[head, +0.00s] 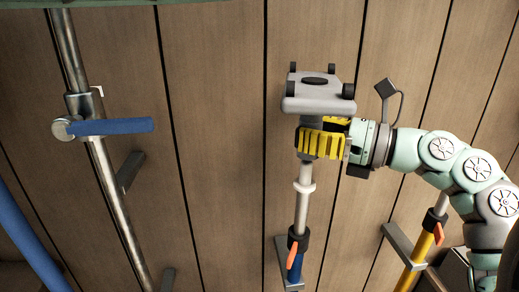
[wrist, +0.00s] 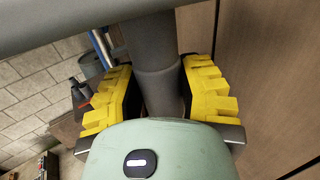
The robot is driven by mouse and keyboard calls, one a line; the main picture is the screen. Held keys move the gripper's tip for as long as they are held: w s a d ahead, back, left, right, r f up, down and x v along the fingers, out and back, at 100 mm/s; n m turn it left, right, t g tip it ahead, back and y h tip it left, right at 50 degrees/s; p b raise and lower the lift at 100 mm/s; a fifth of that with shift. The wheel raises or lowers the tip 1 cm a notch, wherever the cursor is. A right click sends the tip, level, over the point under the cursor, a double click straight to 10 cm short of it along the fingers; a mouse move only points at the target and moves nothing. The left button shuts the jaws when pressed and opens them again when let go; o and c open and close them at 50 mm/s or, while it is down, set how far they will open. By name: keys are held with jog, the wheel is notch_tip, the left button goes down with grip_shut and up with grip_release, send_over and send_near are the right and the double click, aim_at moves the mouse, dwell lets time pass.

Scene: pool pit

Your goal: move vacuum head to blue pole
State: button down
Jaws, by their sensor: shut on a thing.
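The vacuum head (head: 318,94) is a grey block with black wheels, at the top middle of the head view. My gripper (head: 322,143) has its yellow fingers closed around the grey neck below the head. The wrist view shows this neck (wrist: 155,60) between the two yellow pads. The blue pole (head: 295,266) stands directly below, with a black clamp, an orange lever and a pale upper tube (head: 302,208). The tube's top meets or lies very near the underside of the neck. My fingers hide part of this junction, so I cannot tell whether it is seated.
A yellow pole (head: 417,262) with an orange lever stands to the right, under my arm. A metal pipe with a blue-handled valve (head: 110,127) runs down the left. The wood-panelled wall is close behind. The wrist view shows clutter (wrist: 75,100) beside a tiled wall.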

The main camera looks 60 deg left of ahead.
aim_at(308, 161)
jog(key=shift+f+b, duration=0.55)
jog(key=shift+b, duration=0.55)
jog(key=shift+f+b, duration=0.35)
jog(key=shift+b, duration=0.1)
jog(key=shift+f+b, duration=1.85)
jog(key=shift+b, duration=0.85)
grip_release()
dwell(0.7)
dwell(0.4)
